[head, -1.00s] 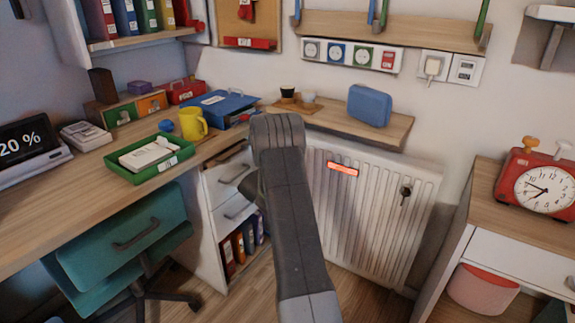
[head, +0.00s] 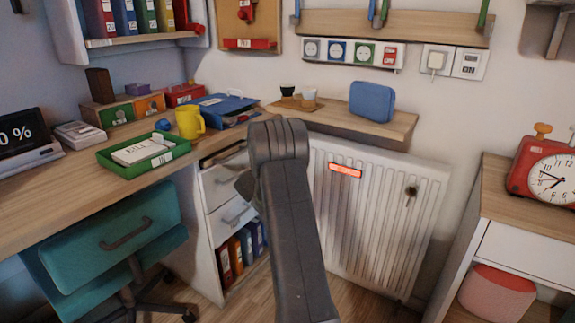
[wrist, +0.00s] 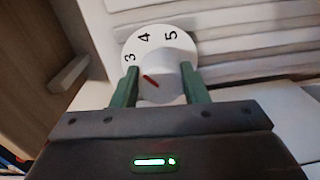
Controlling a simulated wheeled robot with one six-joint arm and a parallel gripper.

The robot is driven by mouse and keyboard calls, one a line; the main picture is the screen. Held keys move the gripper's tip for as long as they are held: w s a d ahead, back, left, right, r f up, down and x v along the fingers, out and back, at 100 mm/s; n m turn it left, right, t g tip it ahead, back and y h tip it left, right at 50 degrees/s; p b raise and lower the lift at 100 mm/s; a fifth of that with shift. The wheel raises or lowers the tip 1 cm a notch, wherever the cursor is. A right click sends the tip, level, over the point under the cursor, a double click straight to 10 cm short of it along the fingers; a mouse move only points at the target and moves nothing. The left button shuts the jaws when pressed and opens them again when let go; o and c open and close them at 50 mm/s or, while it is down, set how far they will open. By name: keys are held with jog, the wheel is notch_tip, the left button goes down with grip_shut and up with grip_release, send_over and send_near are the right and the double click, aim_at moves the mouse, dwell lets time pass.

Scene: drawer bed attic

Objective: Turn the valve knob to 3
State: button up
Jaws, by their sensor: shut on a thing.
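The valve knob (wrist: 168,82) is a white round knob in front of a white dial ring (wrist: 143,47) that shows the figures 3, 4 and 5 in the wrist view. A red mark on the knob slants up and left, roughly toward the 3. My gripper (wrist: 160,74) is shut on the knob, with one green finger on its left and one on its right. The rest of the dial is hidden. In the head view my arm hides the knob and gripper; the white radiator (head: 374,225) stands right of the arm.
A wooden shelf (head: 345,122) with a blue case (head: 371,101) is above the radiator. A desk (head: 60,200) with a green tray (head: 115,168) and a teal chair (head: 110,240) are at left. A cabinet with a red clock (head: 545,175) is at right.

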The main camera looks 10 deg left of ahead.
jog(key=n, duration=0.5)
jog(key=shift+n, duration=0.4)
dwell(0.3)
jog(key=o, duration=1)
jog(key=shift+c, duration=0.2)
jog(key=shift+s+a, duration=0.1)
jog(key=p+v, duration=0.3)
jog(key=v, duration=1)
jog(key=shift+s+a, duration=0.2)
jog(key=shift+s, duration=0.05)
jog(key=shift+w+f, duration=0.1)
jog(key=shift+w, duration=0.05)
